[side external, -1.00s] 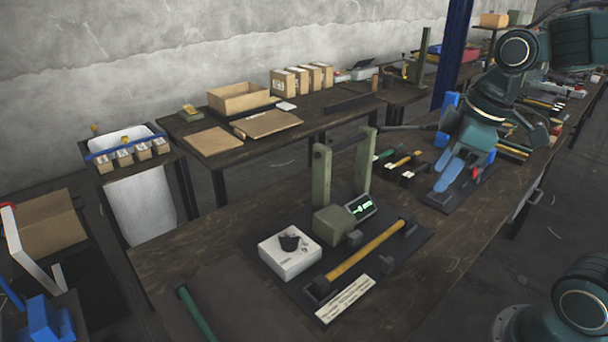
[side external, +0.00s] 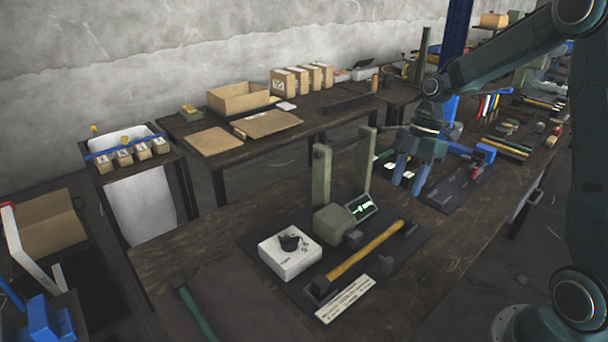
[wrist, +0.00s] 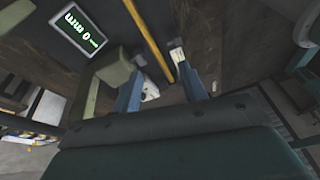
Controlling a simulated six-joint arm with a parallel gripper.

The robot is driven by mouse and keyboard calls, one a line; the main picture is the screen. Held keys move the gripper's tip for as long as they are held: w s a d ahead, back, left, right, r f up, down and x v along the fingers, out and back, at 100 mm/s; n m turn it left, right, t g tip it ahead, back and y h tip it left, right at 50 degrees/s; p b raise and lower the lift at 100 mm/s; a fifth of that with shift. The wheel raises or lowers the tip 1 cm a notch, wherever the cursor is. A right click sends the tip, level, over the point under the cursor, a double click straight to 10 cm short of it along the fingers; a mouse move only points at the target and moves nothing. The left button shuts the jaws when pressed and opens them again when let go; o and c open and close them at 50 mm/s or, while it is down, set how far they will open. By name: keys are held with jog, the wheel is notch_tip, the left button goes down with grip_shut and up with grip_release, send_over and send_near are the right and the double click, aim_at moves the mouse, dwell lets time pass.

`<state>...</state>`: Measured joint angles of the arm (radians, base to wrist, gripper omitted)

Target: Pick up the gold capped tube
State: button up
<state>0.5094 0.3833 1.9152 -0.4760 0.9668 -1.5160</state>
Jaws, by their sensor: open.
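The gold tube (side external: 364,252) with dark ends lies slantwise on the dark base of the rivet press in the side view. Its ends sit at dark end pieces; I cannot tell whether these are caps or holders. It also shows in the wrist view as a long gold bar (wrist: 150,42), its lower part running toward the space between my fingers. My gripper (side external: 408,182) is open and empty, with blue fingers pointing down, behind and above the tube in the side view. The fingers also show in the wrist view (wrist: 163,90), apart from the tube.
Two green posts (side external: 322,178) and a green press block (side external: 333,225) stand beside the tube, with a lit display (side external: 361,207). A green rod (side external: 197,313) lies front left.

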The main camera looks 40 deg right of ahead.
jog(key=w+d+f+n, duration=0.1)
jog(key=w+d+f+n+y, duration=0.1)
jog(key=f, duration=0.1)
jog(key=shift+d+f, duration=0.2)
jog(key=shift+d, duration=0.1)
jog(key=shift+f, duration=0.1)
send_over(383, 235)
jog(key=d, duration=0.3)
jog(key=f, duration=0.6)
jog(key=shift+a+f, duration=0.2)
jog(key=shift+f, duration=0.15)
jog(key=shift+a+f, duration=0.2)
jog(key=shift+f, duration=0.3)
jog(key=shift+x, duration=2.6)
jog(key=shift+w+d, duration=0.1)
